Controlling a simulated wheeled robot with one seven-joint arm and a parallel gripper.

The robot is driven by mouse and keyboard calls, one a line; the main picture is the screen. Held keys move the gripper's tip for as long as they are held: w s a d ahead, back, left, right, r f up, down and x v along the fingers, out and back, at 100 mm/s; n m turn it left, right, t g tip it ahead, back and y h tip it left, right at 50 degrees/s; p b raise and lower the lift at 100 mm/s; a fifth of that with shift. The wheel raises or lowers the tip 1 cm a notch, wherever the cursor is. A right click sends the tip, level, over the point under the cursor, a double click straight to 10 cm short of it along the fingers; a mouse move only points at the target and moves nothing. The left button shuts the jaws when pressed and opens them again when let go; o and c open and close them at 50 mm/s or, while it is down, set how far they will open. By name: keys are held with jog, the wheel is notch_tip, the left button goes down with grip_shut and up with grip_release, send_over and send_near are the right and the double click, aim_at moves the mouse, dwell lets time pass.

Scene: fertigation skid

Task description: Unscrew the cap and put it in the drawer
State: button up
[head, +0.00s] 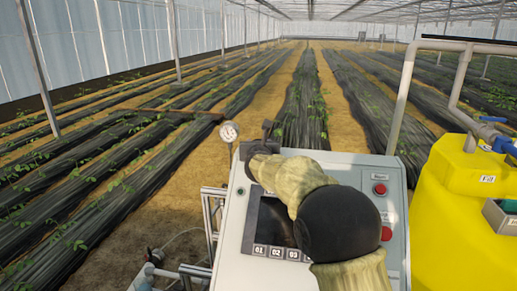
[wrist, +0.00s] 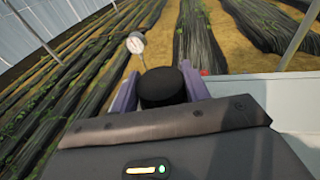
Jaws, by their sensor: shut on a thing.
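My gripper (wrist: 160,82) is shut on a round black cap (wrist: 163,92) in the wrist view, with one purple-grey finger on each side of it. The cap's lower part and whatever is under it are hidden by my gripper's body. In the head view my gripper (head: 264,140) is at the far top edge of the white control cabinet (head: 233,225), partly hidden behind my arm. The cap cannot be made out clearly there. I cannot identify a drawer in either view.
A round gauge (head: 229,132) stands just left of my gripper and also shows in the wrist view (wrist: 135,44). The cabinet bears a dark screen (head: 272,222) and red buttons (head: 380,189). A yellow tank (head: 450,215) with a grey box (head: 500,220) stands right. Pipes rise behind.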

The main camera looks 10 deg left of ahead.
jog(key=shift+n+y+b, duration=0.3)
jog(key=shift+y+b, duration=0.1)
jog(key=shift+b, duration=0.65)
jog(key=shift+f+n+g+y+b, duration=0.15)
jog(key=shift+n+g+y+b, duration=0.85)
jog(key=shift+b, duration=2.6)
jog(key=shift+n+y+b, duration=0.5)
jog(key=shift+y+b, duration=0.3)
jog(key=shift+y, duration=0.2)
jog(key=shift+b, duration=0.45)
jog(key=shift+s+n+g+y+b, duration=0.1)
jog(key=shift+n+g+y+b, duration=0.3)
jog(key=shift+n+y+b, duration=0.25)
jog(key=shift+s+d+n+g+y+b, duration=0.15)
jog(key=shift+n+g+y+b, duration=0.15)
jog(key=shift+n+g+y, duration=0.2)
jog(key=shift+o, duration=0.7)
jog(key=shift+s+r+n+g+y, duration=0.1)
jog(key=shift+r+n+g+y, duration=0.2)
jog(key=shift+n+g+y, duration=0.15)
